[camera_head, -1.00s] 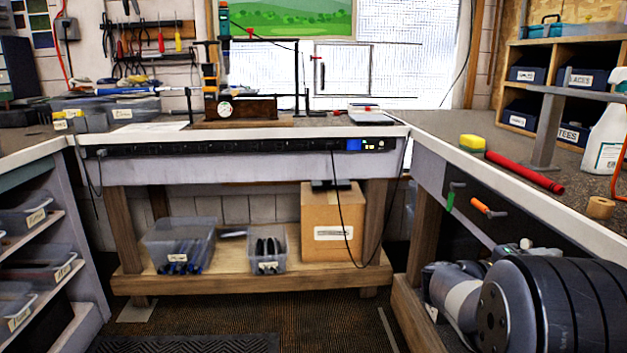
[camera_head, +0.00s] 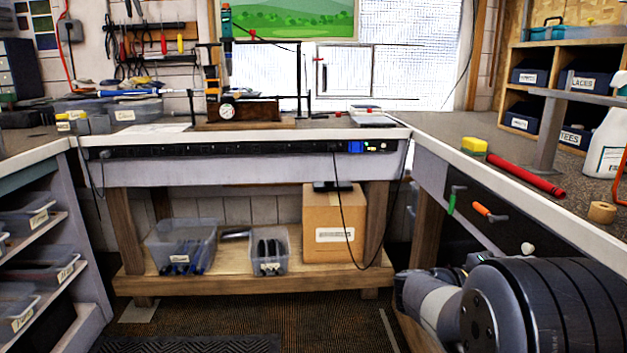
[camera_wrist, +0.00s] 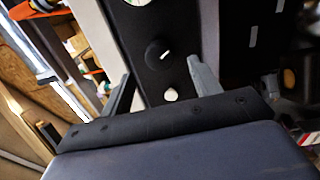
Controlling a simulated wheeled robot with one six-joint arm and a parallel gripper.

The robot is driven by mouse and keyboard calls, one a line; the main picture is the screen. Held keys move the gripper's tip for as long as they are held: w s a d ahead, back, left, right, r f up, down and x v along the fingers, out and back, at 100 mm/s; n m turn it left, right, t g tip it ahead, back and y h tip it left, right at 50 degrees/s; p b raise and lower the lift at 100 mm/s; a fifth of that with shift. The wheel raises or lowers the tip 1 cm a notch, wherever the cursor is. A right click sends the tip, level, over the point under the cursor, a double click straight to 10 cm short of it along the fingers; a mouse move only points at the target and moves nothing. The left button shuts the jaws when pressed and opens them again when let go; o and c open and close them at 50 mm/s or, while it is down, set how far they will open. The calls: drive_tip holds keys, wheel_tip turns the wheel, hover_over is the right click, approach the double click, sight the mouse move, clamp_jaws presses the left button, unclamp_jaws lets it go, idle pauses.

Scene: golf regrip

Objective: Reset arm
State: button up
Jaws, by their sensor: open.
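My gripper (camera_wrist: 162,88) shows in the wrist view with its two grey fingers spread apart. Nothing is between them. Behind them is a dark panel with a round black knob (camera_wrist: 158,53) and a pale round piece, at a distance I cannot tell. In the head view only a part of my arm shows at the lower right, beside the right bench; the gripper itself is not visible there.
The right bench (camera_head: 560,228) carries a red tube (camera_head: 525,175), a yellow sponge-like block (camera_head: 474,145) and a tape roll (camera_head: 601,212). Orange (camera_head: 489,212) and green-handled tools hang on its front. A cardboard box (camera_head: 334,225) and clear bins stand on the low shelf. The floor ahead is clear.

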drive_tip(key=d+n+p, duration=0.1)
drive_tip(key=n+p, duration=0.5)
drive_tip(key=p, duration=0.4)
drive_tip(key=d+n+p, duration=0.2)
drive_tip(key=n+p, duration=0.4)
drive_tip(key=p, duration=0.3)
drive_tip(key=d+n+p, duration=0.1)
drive_tip(key=n+p, duration=0.5)
drive_tip(key=p, duration=0.4)
drive_tip(key=shift+w+d+r+t+p, duration=0.1)
drive_tip(key=shift+w+d+t+p, duration=0.05)
drive_tip(key=shift+d+t+p, duration=0.2)
idle(0.4)
drive_tip(key=shift+r, duration=0.1)
